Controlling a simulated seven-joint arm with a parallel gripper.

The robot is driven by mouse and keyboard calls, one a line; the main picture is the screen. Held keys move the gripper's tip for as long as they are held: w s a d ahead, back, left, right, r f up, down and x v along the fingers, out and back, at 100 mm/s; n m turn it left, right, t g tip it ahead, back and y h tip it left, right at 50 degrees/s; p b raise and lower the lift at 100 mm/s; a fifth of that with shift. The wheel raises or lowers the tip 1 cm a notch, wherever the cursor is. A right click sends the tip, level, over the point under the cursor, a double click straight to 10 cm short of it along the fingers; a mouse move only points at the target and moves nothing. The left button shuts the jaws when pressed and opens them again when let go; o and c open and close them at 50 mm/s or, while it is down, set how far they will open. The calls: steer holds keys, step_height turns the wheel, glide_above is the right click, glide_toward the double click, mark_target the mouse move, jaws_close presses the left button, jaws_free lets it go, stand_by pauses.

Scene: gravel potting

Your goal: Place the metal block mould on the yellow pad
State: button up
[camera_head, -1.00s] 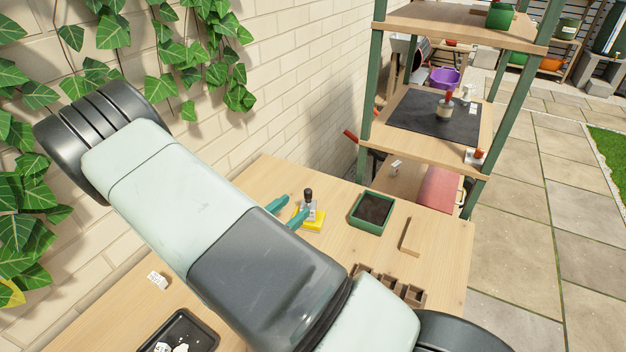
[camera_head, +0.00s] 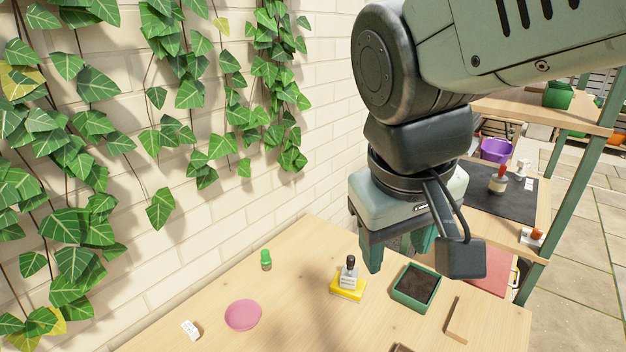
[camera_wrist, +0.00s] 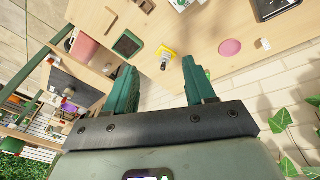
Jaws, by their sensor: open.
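The metal block mould (camera_head: 348,274), grey with a black knob handle, stands upright on the yellow pad (camera_head: 347,293) on the wooden bench. The mould (camera_wrist: 164,64) and the pad (camera_wrist: 168,50) also show in the wrist view, beyond the fingers. My gripper (camera_head: 398,250) is open and empty, its teal fingers hanging above and to the right of the mould in the head view. In the wrist view my gripper (camera_wrist: 162,75) has its two fingers wide apart, with nothing between them touching either one.
A green tray of dark soil (camera_head: 415,287) stands right of the pad, with a wooden strip (camera_head: 468,318) beyond it. A green-topped item (camera_head: 266,260), a pink disc (camera_head: 243,315) and a white piece (camera_head: 190,329) lie left. A shelf unit (camera_head: 572,205) rises at right.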

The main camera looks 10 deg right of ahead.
steer(key=s+a+r+t, duration=0.1)
steer(key=s+a+r+m+t+y, duration=0.1)
steer(key=r, duration=0.1)
steer(key=shift+s+a+r+m+t+y, duration=0.1)
steer(key=shift+s+r+m+t+y, duration=0.05)
steer(key=shift+s+m+t+y, duration=0.2)
